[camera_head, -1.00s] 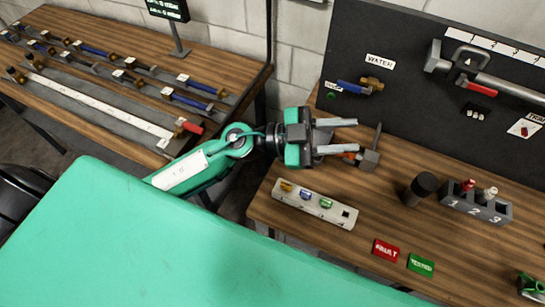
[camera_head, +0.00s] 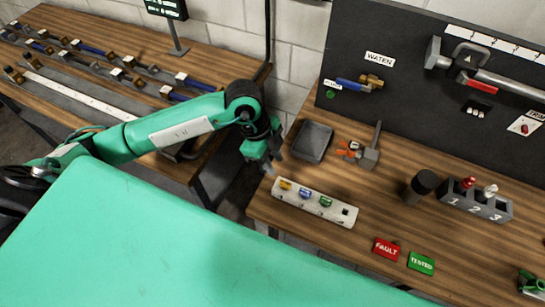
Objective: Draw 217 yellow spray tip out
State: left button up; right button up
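The yellow spray tip (camera_head: 285,186) sits in the left end of a white rack (camera_head: 340,218) on the right-hand bench. My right gripper is not in view.
A dark tray (camera_head: 312,140) and a grey block with an orange-tipped part (camera_head: 364,156) stand behind the rack. A black cylinder (camera_head: 419,187) and a numbered grey holder (camera_head: 476,203) are to the right. Red (camera_head: 386,249) and green (camera_head: 421,263) cards lie in front.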

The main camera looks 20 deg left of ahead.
aim_at(284, 182)
pick_arm(q)
jog(key=b+x, duration=0.5)
jog(key=x, duration=0.3)
jog(key=shift+d+f, duration=0.25)
jog(key=shift+f, duration=0.3)
dwell(0.3)
grip_shut()
